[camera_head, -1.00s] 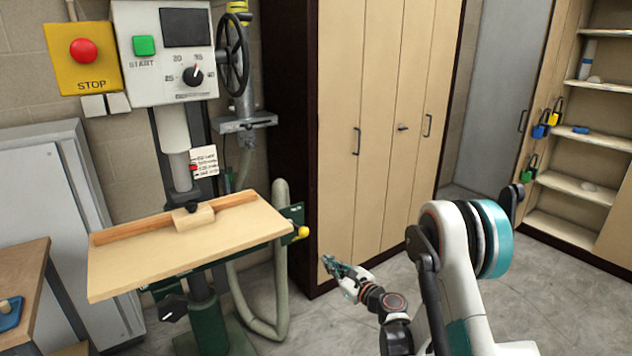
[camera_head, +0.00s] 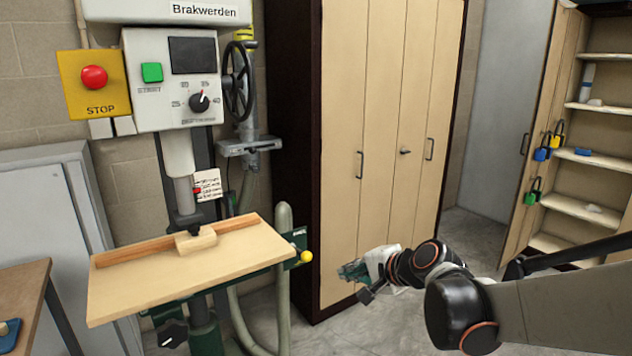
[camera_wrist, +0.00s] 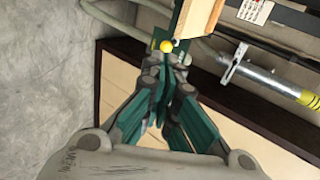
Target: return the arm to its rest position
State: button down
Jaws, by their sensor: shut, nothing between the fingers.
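My gripper (camera_head: 354,271) is in front of the lower part of the tan cupboard, to the right of the drill press table. In the wrist view my gripper (camera_wrist: 167,66) has its green and grey fingers together, with nothing between them. My arm reaches in from the right edge of the head view, its forearm low and nearly level. In the wrist view the fingertips appear just below a yellow knob (camera_wrist: 166,46), which also shows in the head view (camera_head: 306,256) at the table's right side. I cannot tell the distance between them.
The drill press table (camera_head: 150,285) carries a wooden fence and a small block. The control box (camera_head: 175,80) with its green button is above it, beside the red stop button (camera_head: 94,77). The tall cupboard (camera_head: 385,130) is closed. Open shelves (camera_head: 600,125) stand at the right.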

jog(key=s+d+n+g+h, duration=0.1)
jog(key=s+d+n+h, duration=0.2)
jog(key=s, duration=1)
jog(key=s+d+n+g+h, duration=0.1)
jog(key=s+d+n+h, duration=0.2)
jog(key=s+d+n, duration=0.4)
jog(key=s+d, duration=0.1)
jog(key=s, duration=0.6)
jog(key=shift+d+f+n+g+h, duration=0.3)
jog(key=shift+d+n, duration=0.1)
